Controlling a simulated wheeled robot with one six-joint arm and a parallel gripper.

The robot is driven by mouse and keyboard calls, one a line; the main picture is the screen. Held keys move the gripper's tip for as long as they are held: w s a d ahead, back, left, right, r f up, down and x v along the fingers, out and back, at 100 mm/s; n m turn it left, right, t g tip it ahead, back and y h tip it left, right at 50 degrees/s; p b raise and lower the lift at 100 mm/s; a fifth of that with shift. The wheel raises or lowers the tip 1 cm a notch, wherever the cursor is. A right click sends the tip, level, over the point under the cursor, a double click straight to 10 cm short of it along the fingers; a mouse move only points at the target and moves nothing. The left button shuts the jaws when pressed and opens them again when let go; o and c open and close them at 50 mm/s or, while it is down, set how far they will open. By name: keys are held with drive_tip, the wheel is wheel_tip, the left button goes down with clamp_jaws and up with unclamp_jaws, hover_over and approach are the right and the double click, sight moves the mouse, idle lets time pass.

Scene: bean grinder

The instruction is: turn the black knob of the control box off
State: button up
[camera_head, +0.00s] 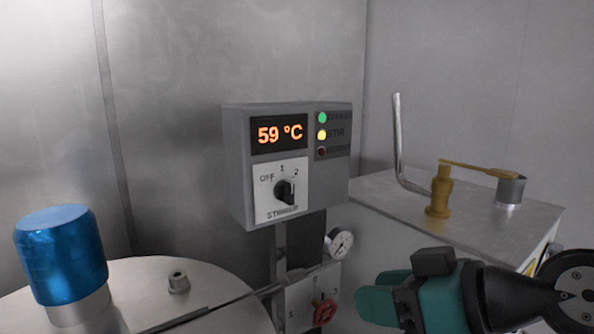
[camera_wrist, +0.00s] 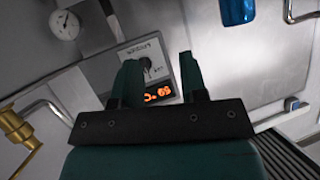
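The grey control box (camera_head: 237,165) hangs in the middle of the head view, with a "59 °C" display (camera_head: 279,134). Its black knob (camera_head: 285,191) sits on a white plate marked OFF, 1 and 2; I cannot tell for sure which mark it points at. The green and yellow (STIR) lamps are lit; the lowest lamp is dark. My gripper (camera_head: 375,300) is low and right of the box, apart from it. In the wrist view, my two teal fingers (camera_wrist: 160,68) are spread and empty, with the upside-down display (camera_wrist: 158,94) and the knob (camera_wrist: 147,73) seen between them.
A pressure gauge (camera_head: 339,243) and a red valve handle (camera_head: 324,311) sit below the box. A blue cylinder (camera_head: 62,254) on a metal lid is at left. A steel block (camera_head: 455,220) with a brass valve (camera_head: 440,190) and a bent pipe (camera_head: 398,145) is at right. The space before the knob is clear.

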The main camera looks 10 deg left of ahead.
drive_tip(key=w+a+r+m+t+y+p, duration=0.1)
drive_tip(key=w+a+r+t+y+p, duration=0.1)
drive_tip(key=w+r+t, duration=0.4)
drive_tip(key=p, duration=1.4)
approach(293, 187)
drive_tip(key=x, duration=0.8)
drive_tip(key=shift+a+r, duration=0.25)
drive_tip(key=shift+w+a+f, duration=0.15)
drive_tip(key=shift+w+a, duration=0.15)
drive_tip(key=shift+w, duration=0.05)
clamp_jaws()
